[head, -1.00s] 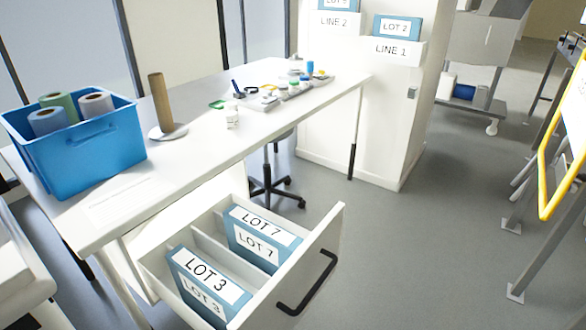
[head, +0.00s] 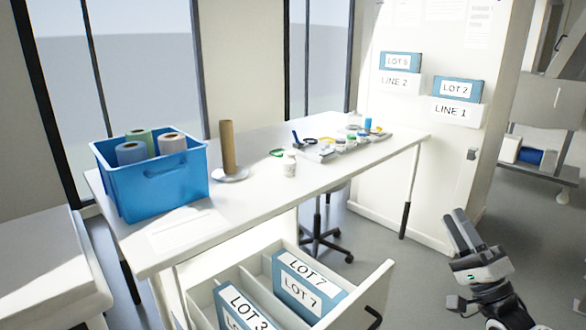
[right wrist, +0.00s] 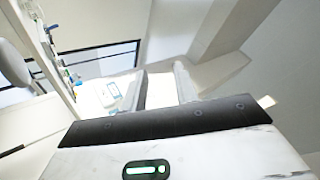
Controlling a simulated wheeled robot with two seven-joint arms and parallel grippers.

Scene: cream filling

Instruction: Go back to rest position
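My right gripper (head: 457,214) is at the lower right of the head view, raised over the floor to the right of the open drawer. Its two fingers point up with a narrow gap between them and nothing held. In the right wrist view the fingers (right wrist: 161,72) also stand apart and empty. My left gripper is not in view. The open drawer (head: 375,290) holds the LOT 3 binder (head: 240,308) and the LOT 7 binder (head: 308,285). The LOT 5 or similar binder (head: 400,61) and the LOT 2 binder (head: 458,88) sit in holders on the white cabinet.
The white table (head: 225,215) carries a blue crate (head: 160,192) with rolls, a cardboard tube on a stand (head: 228,147), a white bottle (head: 290,163) and a tray of small items (head: 318,153). A stool (head: 320,238) stands under it. Floor (head: 410,270) is clear between drawer and cabinet.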

